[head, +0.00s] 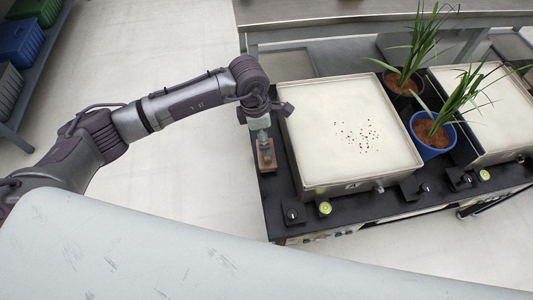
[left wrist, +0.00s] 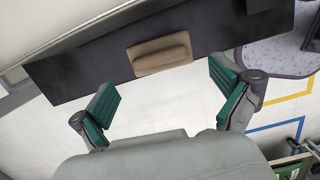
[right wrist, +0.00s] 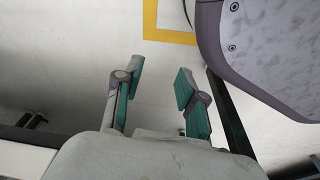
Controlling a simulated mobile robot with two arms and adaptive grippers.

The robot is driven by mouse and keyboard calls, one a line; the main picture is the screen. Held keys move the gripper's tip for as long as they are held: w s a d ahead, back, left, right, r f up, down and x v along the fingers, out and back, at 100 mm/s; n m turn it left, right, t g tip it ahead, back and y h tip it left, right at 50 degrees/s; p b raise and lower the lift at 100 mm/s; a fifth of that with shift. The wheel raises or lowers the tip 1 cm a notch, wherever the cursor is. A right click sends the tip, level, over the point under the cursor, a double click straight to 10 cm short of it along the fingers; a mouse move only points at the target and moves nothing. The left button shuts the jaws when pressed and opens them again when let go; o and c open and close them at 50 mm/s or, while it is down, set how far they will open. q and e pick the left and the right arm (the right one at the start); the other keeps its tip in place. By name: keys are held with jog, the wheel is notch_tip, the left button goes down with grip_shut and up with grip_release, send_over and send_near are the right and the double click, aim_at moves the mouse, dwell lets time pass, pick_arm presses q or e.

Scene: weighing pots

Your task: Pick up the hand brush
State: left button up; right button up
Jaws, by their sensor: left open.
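The hand brush (head: 266,160) shows as a brown block on the black bench's left end in the head view. In the left wrist view the brush (left wrist: 160,55) lies on the black surface, beyond the fingertips and roughly centred between them. My left gripper (head: 262,125) is just behind the brush in the head view. Its green-padded fingers stand wide apart in the left wrist view (left wrist: 163,88), with nothing between them and not touching the brush. My right gripper (right wrist: 160,74) is open and empty over the floor; it is not in the head view.
A white square tray (head: 320,120) with dark specks stands right beside the brush. Two potted plants, one in a blue pot (head: 432,140), stand between it and a second tray (head: 483,110). Knobs line the bench's front edge. Floor left of the bench is clear.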

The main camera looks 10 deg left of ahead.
pick_arm(q)
jog(key=shift+d+f, duration=0.2)
jog(key=shift+f, duration=0.7)
notch_tip(320, 180, down, 4)
jog(key=shift+w+f, duration=0.1)
jog(key=shift+w, duration=0.05)
jog(key=shift+d+f+b, duration=0.1)
jog(key=shift+f+b, duration=0.2)
jog(key=shift+f, duration=0.1)
jog(key=shift+w+f, duration=0.1)
jog(key=shift+f, duration=0.05)
jog(key=c, duration=1)
pick_arm(e)
jog(key=shift+w+r, duration=0.7)
jog(key=shift+r, duration=0.2)
pick_arm(q)
jog(key=shift+o, duration=0.2)
jog(key=shift+r, duration=0.45)
notch_tip(320, 180, up, 9)
jog(key=shift+r+p, duration=0.1)
jog(key=shift+p, duration=0.4)
pick_arm(e)
jog(key=shift+s+f, duration=1)
jog(key=shift+f, duration=0.25)
